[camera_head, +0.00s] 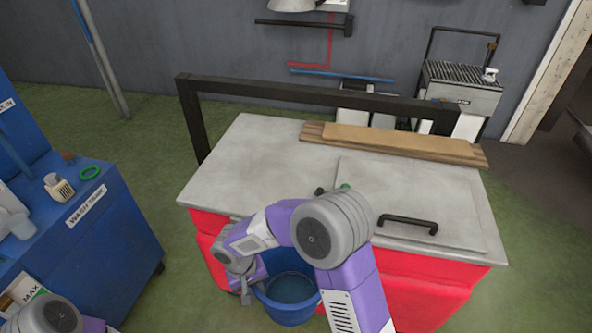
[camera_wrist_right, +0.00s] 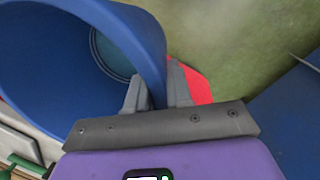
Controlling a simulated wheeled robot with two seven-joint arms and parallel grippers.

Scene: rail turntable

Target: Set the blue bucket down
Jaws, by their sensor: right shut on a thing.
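The blue bucket (camera_head: 290,306) is in front of the red cabinet in the head view, partly covered by my right arm. My right gripper (camera_head: 246,291) is at its left side. In the right wrist view the bucket (camera_wrist_right: 137,30) fills the upper left, and I look into its round opening. My right gripper (camera_wrist_right: 158,88) is shut on the bucket's wall at the rim, one finger on each side. Whether the bucket's base touches the floor is hidden. Only part of my left arm shows at the lower left; its gripper is out of view.
The red cabinet (camera_head: 440,285) has a grey top (camera_head: 255,160) with a black handle (camera_head: 408,221) and a wooden board (camera_head: 395,143). A blue wash tank (camera_head: 110,225) stands at the left. Green floor (camera_head: 178,215) is clear between them.

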